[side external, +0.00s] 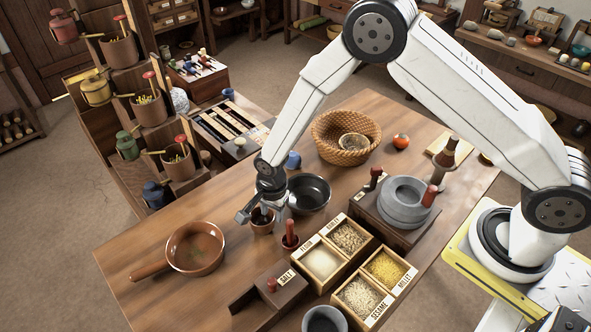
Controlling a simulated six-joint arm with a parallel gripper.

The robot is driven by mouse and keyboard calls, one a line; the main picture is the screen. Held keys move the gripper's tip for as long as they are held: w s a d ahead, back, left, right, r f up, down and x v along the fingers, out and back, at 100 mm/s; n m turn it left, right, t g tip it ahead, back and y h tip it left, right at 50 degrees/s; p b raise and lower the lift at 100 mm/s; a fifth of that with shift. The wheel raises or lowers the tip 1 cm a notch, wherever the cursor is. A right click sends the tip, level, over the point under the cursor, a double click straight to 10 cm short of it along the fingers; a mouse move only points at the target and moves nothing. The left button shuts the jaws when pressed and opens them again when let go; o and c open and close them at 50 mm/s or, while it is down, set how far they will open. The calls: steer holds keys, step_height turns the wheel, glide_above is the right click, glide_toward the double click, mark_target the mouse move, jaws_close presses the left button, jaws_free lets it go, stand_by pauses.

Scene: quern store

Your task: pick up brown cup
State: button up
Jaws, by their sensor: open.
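A small brown cup (262,227) stands upright on the wooden table, right of the brown pan and left of the black bowl. Its mouth looks dark. My gripper (262,212) is open, directly over the cup, and its fingers hide part of the rim. I cannot tell from this view whether the fingers are around the cup or just above it, or whether they touch it.
Close by are a brown handled pan (195,248), a black bowl (309,193), a red-handled item (290,240) and a blue cup (293,160). A divided grain box (350,270), stone quern (405,202) and wicker basket (345,137) stand rightward.

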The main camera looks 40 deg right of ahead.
mark_target(272, 223)
steer(key=shift+f, duration=0.15)
steer(key=shift+w+f, duration=0.2)
steer(key=shift+f, duration=2.3)
jaws_close()
